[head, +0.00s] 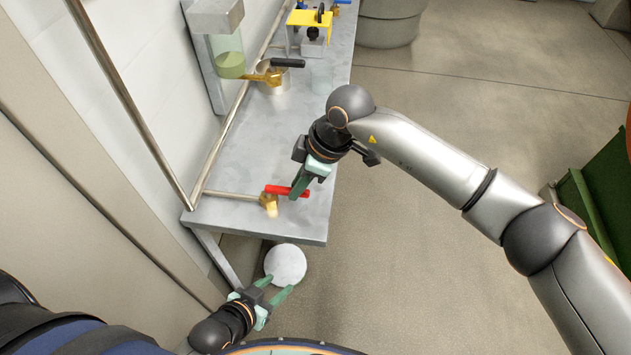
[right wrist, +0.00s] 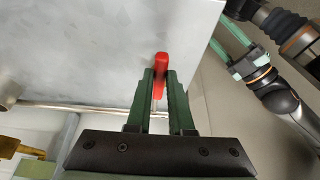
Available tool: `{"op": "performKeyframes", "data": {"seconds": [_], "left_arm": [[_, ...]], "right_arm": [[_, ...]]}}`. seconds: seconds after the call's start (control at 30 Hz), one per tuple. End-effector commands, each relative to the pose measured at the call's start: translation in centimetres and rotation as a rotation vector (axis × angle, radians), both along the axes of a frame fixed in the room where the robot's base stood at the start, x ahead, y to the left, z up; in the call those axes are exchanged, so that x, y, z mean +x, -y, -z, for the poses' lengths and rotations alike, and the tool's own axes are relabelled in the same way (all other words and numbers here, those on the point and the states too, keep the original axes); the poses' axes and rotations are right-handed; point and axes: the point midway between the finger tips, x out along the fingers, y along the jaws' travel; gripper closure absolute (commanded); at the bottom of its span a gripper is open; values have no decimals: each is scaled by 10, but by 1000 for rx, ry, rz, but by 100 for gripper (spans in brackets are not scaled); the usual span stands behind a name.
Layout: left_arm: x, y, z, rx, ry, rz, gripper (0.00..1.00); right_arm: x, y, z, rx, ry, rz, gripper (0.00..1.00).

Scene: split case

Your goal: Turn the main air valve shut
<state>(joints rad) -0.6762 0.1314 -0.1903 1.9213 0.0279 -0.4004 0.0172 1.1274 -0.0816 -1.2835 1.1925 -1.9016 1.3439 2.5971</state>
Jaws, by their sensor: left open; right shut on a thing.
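The valve with the red lever handle (head: 278,189) and brass body (head: 268,200) sits at the near end of the grey bench. Its lever points right in the head view, roughly in line with the thin pipe coming from the left. My right gripper (head: 300,190) is shut on the lever's outer part. In the right wrist view the red lever (right wrist: 161,62) shows between its green fingers (right wrist: 158,85); the brass body is hidden there. My left gripper (head: 278,286) is open and empty, low in front of the bench. It also shows in the right wrist view (right wrist: 228,50).
A yellow stand (head: 310,18) is at the back. A round white thing (head: 286,262) is below the near edge. Floor at right is open.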

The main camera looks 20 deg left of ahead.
Motion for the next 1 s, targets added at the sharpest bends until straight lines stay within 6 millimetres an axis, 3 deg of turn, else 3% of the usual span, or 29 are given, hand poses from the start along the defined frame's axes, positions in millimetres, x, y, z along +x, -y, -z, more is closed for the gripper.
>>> {"op": "performKeyframes", "data": {"seconds": [0.57,0.6,0.83,1.0], "left_arm": [[0,-2,0,3,-1,-3,50],[0,-2,0,3,-2,-3,50],[0,-2,1,3,-3,-3,50],[-1,-2,1,3,-4,-3,50]], "right_arm": [[-2,-7,-1,0,1,10,100],[-2,-7,-1,0,1,10,77],[-2,-7,0,0,1,8,51],[-2,-7,0,0,0,8,50]]}}
